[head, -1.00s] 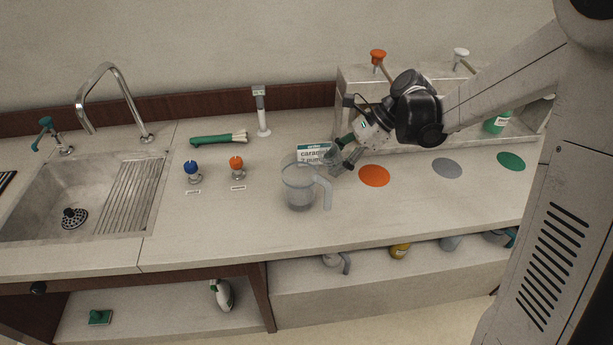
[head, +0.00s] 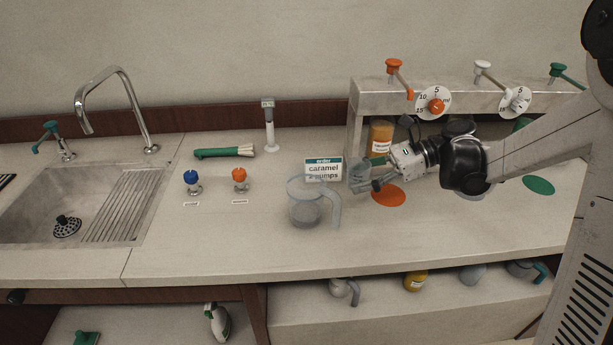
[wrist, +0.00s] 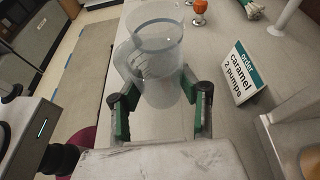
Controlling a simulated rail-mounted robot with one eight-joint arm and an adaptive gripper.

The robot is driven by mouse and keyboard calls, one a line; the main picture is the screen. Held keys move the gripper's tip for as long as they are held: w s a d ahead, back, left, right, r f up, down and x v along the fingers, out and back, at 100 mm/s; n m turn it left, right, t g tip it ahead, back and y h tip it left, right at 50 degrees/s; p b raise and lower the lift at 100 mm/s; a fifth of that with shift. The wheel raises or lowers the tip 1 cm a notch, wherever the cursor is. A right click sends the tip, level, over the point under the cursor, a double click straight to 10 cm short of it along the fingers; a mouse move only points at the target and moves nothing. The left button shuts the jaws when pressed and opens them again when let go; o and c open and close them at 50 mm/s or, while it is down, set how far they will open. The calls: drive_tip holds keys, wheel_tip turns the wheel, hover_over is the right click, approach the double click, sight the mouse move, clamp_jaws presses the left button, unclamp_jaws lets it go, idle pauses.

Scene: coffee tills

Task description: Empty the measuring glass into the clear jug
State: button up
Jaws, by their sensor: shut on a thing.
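The clear jug (head: 304,208) stands upright on the counter, with its handle on the right side. It also shows in the wrist view (wrist: 158,38), beyond my fingers. My gripper (head: 372,184) is just right of the jug, over the left edge of the orange disc. It is shut on the small clear measuring glass (head: 359,171), which shows between the green finger pads in the wrist view (wrist: 163,92). The glass and jug overlap in the wrist view but stand apart in the head view. I cannot tell whether the glass holds any liquid.
An order card (head: 323,169) reading caramel, 2 pumps stands behind the jug. An orange disc (head: 390,195) lies under my gripper. A caramel-coloured bottle (head: 381,137) stands under the dispenser shelf (head: 365,97). Blue and orange knobs (head: 239,176) are left of the jug. The front counter is clear.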

sight(351, 164)
drive_tip(key=shift+r+p, duration=1.35)
drive_tip(key=shift+r, duration=1.2)
